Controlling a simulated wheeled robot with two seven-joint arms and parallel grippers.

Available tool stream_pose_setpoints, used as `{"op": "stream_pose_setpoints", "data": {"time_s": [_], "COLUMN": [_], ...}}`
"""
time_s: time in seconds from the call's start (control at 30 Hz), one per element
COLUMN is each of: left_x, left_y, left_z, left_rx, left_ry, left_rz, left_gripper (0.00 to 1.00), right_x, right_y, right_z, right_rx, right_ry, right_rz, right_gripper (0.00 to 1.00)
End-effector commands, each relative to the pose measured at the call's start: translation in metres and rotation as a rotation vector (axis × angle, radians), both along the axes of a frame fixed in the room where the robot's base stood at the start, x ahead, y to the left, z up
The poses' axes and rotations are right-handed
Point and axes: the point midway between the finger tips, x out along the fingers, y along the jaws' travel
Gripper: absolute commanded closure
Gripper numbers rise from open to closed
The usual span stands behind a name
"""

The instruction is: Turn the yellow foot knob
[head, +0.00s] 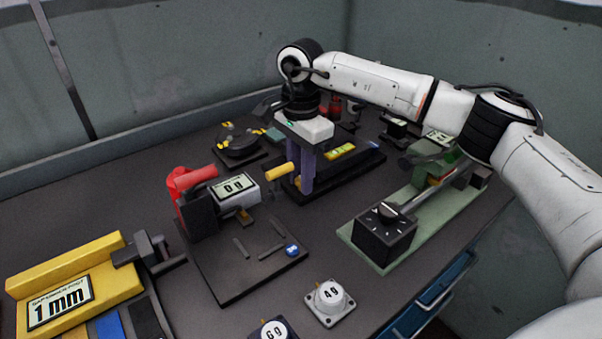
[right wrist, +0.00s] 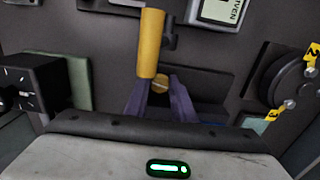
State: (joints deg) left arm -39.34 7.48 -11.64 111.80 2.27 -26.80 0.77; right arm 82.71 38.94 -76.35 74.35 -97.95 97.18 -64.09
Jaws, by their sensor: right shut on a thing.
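The yellow foot knob (head: 283,172) is a short yellow cylinder at the near left side of a long black base in the middle of the table. It also shows in the right wrist view (right wrist: 152,45), just beyond my fingers. My right gripper (head: 306,188) points down, its purple fingers low at the knob. In the right wrist view the fingers (right wrist: 160,100) converge at the knob's near end, where a small slotted yellow disc shows between them. They are shut on the knob; the exact contact is partly hidden. My left gripper is not in view.
Left of the knob is a fixture with a red clamp (head: 178,184) and a display (head: 234,187). A black dial box (head: 384,232) stands on a green plate to the right.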

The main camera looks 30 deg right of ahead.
Motion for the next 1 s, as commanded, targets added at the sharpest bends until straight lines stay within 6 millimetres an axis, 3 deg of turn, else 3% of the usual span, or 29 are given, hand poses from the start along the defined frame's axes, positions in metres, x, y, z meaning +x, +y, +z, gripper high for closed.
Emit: {"op": "stream_pose_setpoints", "data": {"time_s": [0.5,1.0], "left_x": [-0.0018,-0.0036], "left_y": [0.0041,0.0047], "left_z": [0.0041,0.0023], "left_rx": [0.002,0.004], "left_ry": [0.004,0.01], "left_rz": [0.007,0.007], "left_gripper": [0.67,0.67], "right_x": [0.0012,0.0015], "right_y": [0.0,-0.0001], "right_z": [0.0017,0.0014], "right_rx": [0.001,0.001], "right_ry": [-0.002,-0.003], "right_rz": [-0.335,-0.405], "right_gripper": [1.0,1.0]}}
